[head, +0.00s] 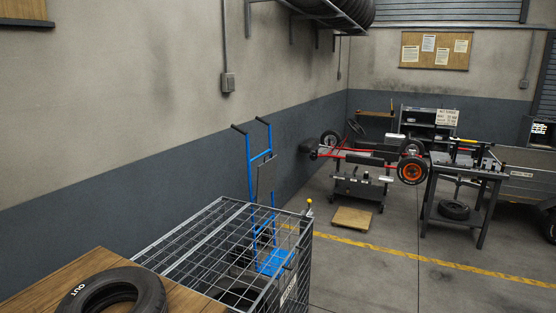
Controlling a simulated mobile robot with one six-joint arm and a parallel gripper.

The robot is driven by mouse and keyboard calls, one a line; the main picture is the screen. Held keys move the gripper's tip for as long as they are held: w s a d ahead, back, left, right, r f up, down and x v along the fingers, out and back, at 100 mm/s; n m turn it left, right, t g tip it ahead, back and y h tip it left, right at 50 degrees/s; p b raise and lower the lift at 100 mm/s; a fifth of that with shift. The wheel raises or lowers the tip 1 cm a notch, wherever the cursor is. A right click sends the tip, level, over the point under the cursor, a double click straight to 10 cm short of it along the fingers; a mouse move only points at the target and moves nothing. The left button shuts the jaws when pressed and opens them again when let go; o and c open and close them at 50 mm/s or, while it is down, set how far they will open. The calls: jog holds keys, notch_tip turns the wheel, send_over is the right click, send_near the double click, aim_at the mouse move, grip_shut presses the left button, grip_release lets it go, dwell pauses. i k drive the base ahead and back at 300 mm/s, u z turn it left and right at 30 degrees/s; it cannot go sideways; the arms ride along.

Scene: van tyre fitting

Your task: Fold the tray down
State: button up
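A blue hand truck (249,170) with two black grips stands upright against the left wall. A flat grey panel (266,174) is on its upper frame, standing close to vertical; it looks like the folding tray, folded up. The truck's blue toe plate (271,262) lies flat at the bottom, seen through the wire mesh of a cage. The lower part of the truck is partly hidden by this mesh. My gripper is not in view.
The grey mesh cage (218,240) stands in front of the truck. A wooden table (190,300) with a tyre (112,292) is at the front left. A red-framed cart (360,185) and a workbench (465,172) stand at the right. Floor (375,285) right of the cage is clear.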

aim_at(266, 171)
jog(key=u, duration=0.1)
jog(key=i, duration=0.95)
jog(key=z, duration=4.35)
jog(key=i, duration=0.1)
jog(key=u, duration=2.8)
